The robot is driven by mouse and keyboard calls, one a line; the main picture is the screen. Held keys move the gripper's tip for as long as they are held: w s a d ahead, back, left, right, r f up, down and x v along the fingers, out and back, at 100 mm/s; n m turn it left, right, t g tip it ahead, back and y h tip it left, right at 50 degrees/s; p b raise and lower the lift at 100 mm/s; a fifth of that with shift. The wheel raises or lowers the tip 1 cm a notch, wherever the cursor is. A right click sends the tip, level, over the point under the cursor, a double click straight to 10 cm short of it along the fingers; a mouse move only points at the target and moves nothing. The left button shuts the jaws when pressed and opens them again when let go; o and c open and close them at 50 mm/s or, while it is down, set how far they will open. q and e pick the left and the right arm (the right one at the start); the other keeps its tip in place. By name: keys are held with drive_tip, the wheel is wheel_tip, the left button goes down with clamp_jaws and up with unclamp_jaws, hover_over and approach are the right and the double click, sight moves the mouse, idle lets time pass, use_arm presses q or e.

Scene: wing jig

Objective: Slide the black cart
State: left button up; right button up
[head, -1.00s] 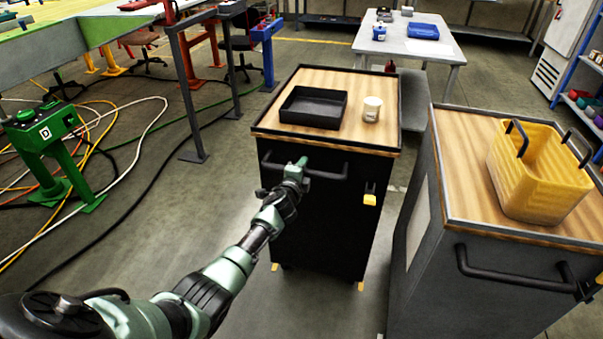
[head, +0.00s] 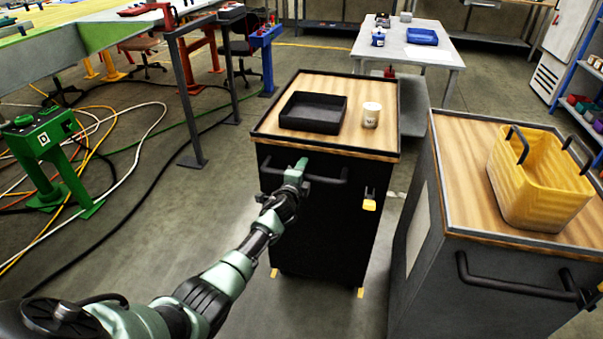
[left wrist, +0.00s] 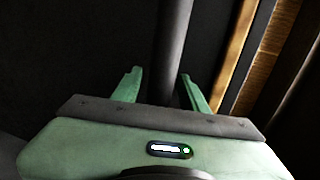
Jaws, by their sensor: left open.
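The black cart (head: 315,225) stands on the floor in the middle of the head view, with a wooden top and a dark horizontal handle (head: 330,182) on its near side. My left gripper (head: 298,167) is at the left part of this handle. In the left wrist view its two green fingers (left wrist: 162,88) are open, one on each side of the dark handle bar (left wrist: 172,45), with gaps showing between bar and fingers. My right gripper is not in view.
A black tray (head: 313,112) and a white mug (head: 371,115) stand on the cart top. A grey cart (head: 440,275) with a yellow basket (head: 540,180) stands close on the right. A white table (head: 405,50) is behind. Cables and a green post (head: 50,150) are at left.

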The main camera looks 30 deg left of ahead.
use_arm(q)
drive_tip(key=p+v, duration=0.2)
drive_tip(key=v, duration=0.5)
drive_tip(key=shift+s+r, duration=0.25)
drive_tip(key=shift+s, duration=0.05)
drive_tip(key=shift+d, duration=0.1)
